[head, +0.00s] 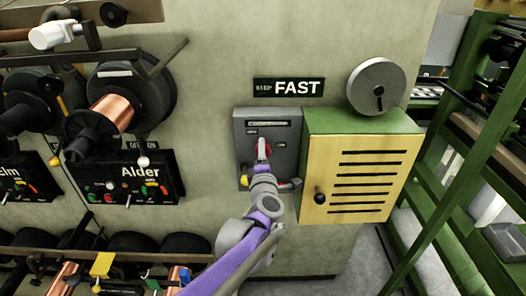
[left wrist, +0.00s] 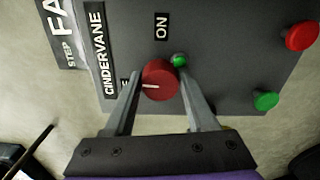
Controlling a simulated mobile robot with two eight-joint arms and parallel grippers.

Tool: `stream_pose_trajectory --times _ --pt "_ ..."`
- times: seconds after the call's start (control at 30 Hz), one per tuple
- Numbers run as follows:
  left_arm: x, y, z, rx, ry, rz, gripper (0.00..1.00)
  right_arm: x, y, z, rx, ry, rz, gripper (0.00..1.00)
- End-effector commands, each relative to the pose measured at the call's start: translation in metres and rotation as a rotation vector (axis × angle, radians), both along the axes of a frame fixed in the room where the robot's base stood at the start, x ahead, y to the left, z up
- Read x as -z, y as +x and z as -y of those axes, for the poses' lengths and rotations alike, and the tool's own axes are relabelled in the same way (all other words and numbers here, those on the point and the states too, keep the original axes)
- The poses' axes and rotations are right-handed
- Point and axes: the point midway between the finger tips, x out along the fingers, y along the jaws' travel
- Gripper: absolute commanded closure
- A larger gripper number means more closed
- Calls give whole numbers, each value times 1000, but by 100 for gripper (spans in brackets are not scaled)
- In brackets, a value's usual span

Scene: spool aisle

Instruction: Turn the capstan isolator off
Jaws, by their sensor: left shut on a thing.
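A grey switch panel (head: 240,122) hangs on the wall under a sign ending in "FAST". In the left wrist view its nameplate (left wrist: 96,50) reads "CINDERVANE". A round red knob (left wrist: 158,80) with a white pointer line sits on it; the line points left, toward a label mostly hidden by a finger. An "ON" label (left wrist: 161,26) lies above the knob in that view. My left gripper (head: 263,155) is shut on the knob, and its fingers (left wrist: 160,88) straddle it in the left wrist view. My right gripper is not in view.
A small green lamp (left wrist: 180,60), a green button (left wrist: 266,100) and a red button (left wrist: 302,36) are on the same panel. A yellow louvred cabinet (head: 348,162) adjoins it on the right. Spool gear and an "Alder" panel (head: 125,177) are left. Green framing (head: 465,130) stands right.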

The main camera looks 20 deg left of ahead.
Motion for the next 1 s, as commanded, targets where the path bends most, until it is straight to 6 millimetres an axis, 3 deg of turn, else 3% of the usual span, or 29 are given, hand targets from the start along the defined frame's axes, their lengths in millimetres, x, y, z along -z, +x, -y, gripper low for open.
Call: stream_pose_trajectory --times 0.73,0.77,0.9,1.0 --pt "1 0 0 0 -86 24 99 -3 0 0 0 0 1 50" --pt "1 0 0 0 -86 24 40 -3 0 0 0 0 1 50" --pt "0 0 0 0 -85 23 15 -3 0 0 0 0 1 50" --pt "0 0 0 0 -84 24 14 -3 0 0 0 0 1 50"
